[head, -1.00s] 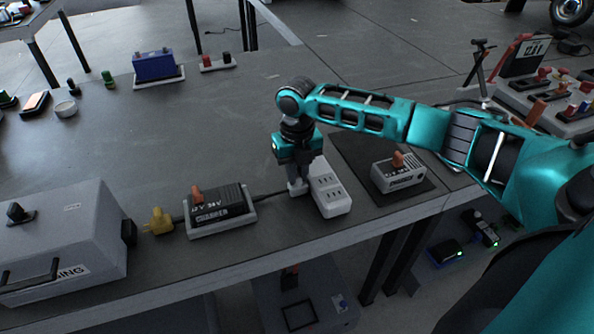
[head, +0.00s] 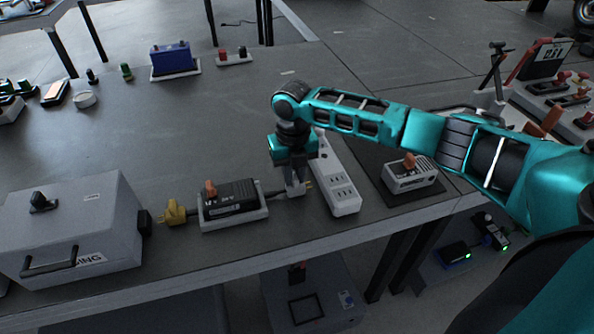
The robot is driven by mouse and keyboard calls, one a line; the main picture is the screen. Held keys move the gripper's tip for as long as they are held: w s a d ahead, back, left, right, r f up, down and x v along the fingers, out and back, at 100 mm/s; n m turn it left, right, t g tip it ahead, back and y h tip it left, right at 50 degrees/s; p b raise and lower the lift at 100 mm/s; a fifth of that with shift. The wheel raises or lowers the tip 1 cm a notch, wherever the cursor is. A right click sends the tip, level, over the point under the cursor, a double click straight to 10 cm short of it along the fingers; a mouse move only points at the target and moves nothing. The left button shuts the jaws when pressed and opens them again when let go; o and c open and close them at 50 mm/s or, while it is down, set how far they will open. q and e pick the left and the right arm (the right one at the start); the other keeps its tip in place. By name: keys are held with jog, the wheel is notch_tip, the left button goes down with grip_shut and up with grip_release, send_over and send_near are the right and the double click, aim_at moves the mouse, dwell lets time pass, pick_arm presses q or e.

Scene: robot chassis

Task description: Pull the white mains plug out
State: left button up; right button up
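My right gripper (head: 295,184) points down, shut on the white mains plug (head: 294,191) just left of the white socket strip (head: 344,196). The plug's brass-coloured prongs show at its right side, facing the strip, with a small gap between them. A dark cable runs left from the plug to a black adapter box (head: 231,198) in a light grey tray. The fingers partly hide the plug. My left gripper is not in view.
A yellow plug (head: 174,212) lies between the adapter and a grey case (head: 78,228). A small grey switch box (head: 411,175) sits on a dark mat right of the strip. A blue battery (head: 172,59) stands farther back. The table middle is clear.

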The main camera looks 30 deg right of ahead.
jog(key=shift+o, duration=0.8)
jog(key=shift+w+a, duration=0.1)
jog(key=shift+a, duration=0.15)
notch_tip(320, 180, up, 13)
jog(key=p, duration=0.1)
jog(key=shift+d, duration=0.1)
